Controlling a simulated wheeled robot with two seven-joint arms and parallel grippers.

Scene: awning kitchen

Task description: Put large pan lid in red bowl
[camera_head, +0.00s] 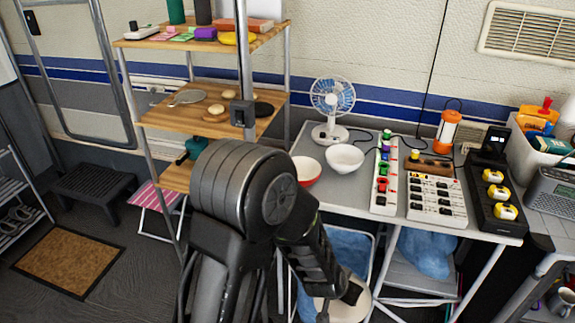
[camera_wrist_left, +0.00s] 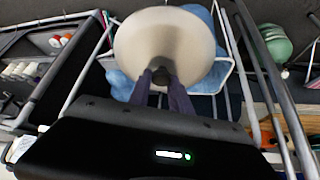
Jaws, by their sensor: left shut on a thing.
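The large pan lid (camera_wrist_left: 190,45) is a pale beige disc held by the fingers of my left gripper (camera_wrist_left: 164,76) in the left wrist view. The left gripper is shut on it near its middle. In the head view the lid (camera_head: 347,308) shows partly at the bottom edge, below the table top, behind my gripper. The red bowl (camera_head: 308,171) has a pale inside and sits on the grey table's left end; my arm covers part of it. The lid is apart from the bowl, lower and nearer. My right gripper is not in view.
A white bowl (camera_head: 345,158) stands right beside the red bowl, with a fan (camera_head: 331,108) behind. Power strips (camera_head: 385,180) fill the table's middle and right. A wooden shelf (camera_head: 160,118) stands to the left. Blue cloth (camera_head: 425,250) lies below the table.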

